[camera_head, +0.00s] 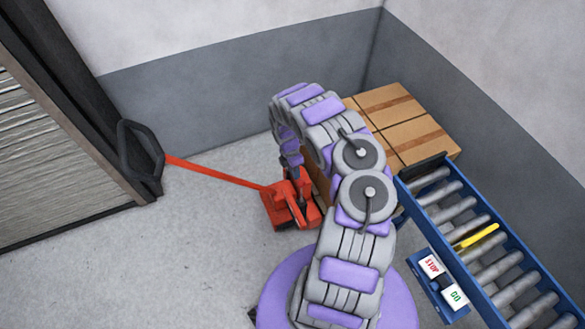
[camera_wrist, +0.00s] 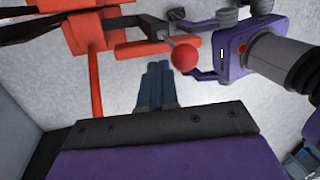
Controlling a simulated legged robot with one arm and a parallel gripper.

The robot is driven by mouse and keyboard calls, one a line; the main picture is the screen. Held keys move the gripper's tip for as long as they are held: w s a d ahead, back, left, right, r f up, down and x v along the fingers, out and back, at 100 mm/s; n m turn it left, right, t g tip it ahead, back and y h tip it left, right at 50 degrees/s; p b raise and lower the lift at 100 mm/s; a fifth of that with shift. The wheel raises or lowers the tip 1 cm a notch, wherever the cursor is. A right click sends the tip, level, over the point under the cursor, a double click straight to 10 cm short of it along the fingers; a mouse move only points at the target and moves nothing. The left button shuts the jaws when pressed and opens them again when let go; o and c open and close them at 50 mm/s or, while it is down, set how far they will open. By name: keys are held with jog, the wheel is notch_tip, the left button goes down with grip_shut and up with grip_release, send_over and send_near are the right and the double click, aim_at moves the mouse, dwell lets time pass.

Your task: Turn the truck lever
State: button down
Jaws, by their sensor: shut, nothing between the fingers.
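The red pallet truck (camera_head: 285,207) stands on the floor in the head view, its long red bar running left to a black loop handle (camera_head: 141,160). In the wrist view, red truck parts (camera_wrist: 90,35) fill the upper left. The lever, a short grey rod with a round red knob (camera_wrist: 185,57), shows just right of my fingertips. My gripper (camera_wrist: 157,68) is shut and empty, its dark blue fingers together and apart from the knob in the picture. In the head view my arm reaches down over the truck and hides part of it; the lever cannot be made out there.
Cardboard boxes (camera_head: 385,112) stand by the back wall behind my arm. A blue roller conveyor (camera_head: 480,235) with a yellow bar and a STOP/GO panel (camera_head: 440,283) is at right. A slatted door (camera_head: 45,160) is at left. The floor at lower left is clear.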

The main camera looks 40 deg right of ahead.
jog(key=shift+s+d, duration=0.1)
jog(key=shift+d, duration=0.05)
jog(key=shift+s, duration=0.15)
jog(key=s+p, duration=0.1)
jog(key=p, duration=0.2)
jog(key=shift+s+a, duration=0.25)
jog(key=shift+s, duration=0.15)
jog(key=shift+w, duration=0.1)
